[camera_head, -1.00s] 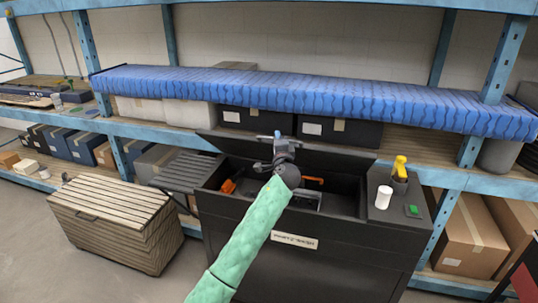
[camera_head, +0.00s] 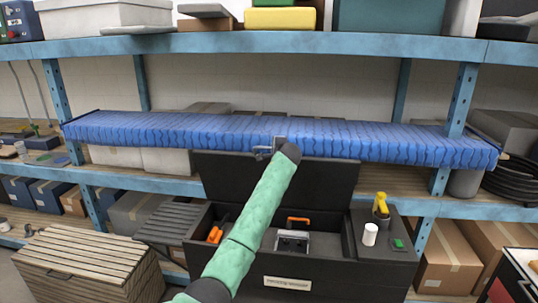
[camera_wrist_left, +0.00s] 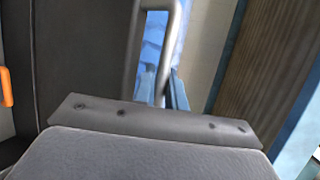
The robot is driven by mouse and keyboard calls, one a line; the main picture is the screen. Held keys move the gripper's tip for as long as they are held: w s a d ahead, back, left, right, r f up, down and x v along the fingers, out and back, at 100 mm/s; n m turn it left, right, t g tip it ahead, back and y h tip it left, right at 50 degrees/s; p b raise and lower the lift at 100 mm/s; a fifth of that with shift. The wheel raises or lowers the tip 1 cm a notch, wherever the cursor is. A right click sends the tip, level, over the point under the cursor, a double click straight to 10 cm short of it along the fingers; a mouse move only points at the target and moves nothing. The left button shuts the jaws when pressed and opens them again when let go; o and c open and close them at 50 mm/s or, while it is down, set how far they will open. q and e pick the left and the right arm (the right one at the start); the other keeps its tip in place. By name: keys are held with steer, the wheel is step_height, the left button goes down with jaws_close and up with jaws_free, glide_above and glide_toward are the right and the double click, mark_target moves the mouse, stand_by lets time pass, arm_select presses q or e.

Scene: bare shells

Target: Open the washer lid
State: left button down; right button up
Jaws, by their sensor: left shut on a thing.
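The black parts washer (camera_head: 283,283) stands in front of the shelving with its tub open. Its dark lid (camera_head: 325,178) stands raised, roughly upright, along the back edge, and also fills the left of the left wrist view (camera_wrist_left: 80,60). My left gripper (camera_head: 268,151) is at the lid's upper edge, shut on the lid's grey handle (camera_wrist_left: 168,45). The left fingertips (camera_wrist_left: 168,92) are close around the bar in the wrist view, partly hidden by the gripper body. My left arm covers part of the tub and lid. My right gripper is not in view.
A blue-covered shelf (camera_head: 370,140) runs just behind the lid. A yellow spray bottle (camera_head: 381,203) and white cup (camera_head: 370,234) stand on the washer's right side. Orange-handled items (camera_head: 298,220) sit in the tub. A slatted chest (camera_head: 85,260) stands at left.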

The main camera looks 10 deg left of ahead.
arm_select(q)
steer(key=w, duration=0.1)
steer(key=w+r, duration=0.1)
steer(key=w, duration=0.1)
steer(key=shift+g, duration=0.4)
steer(key=w+m+g, duration=0.1)
steer(key=w+g, duration=0.1)
steer(key=w, duration=0.5)
steer(key=shift+d+r+b, duration=0.15)
steer(key=shift+r+b, duration=0.2)
steer(key=shift+r, duration=0.1)
steer(key=shift+w, duration=0.15)
steer(key=c, duration=1.5)
jaws_free()
steer(key=shift+o, duration=0.2)
steer(key=shift+f, duration=0.1)
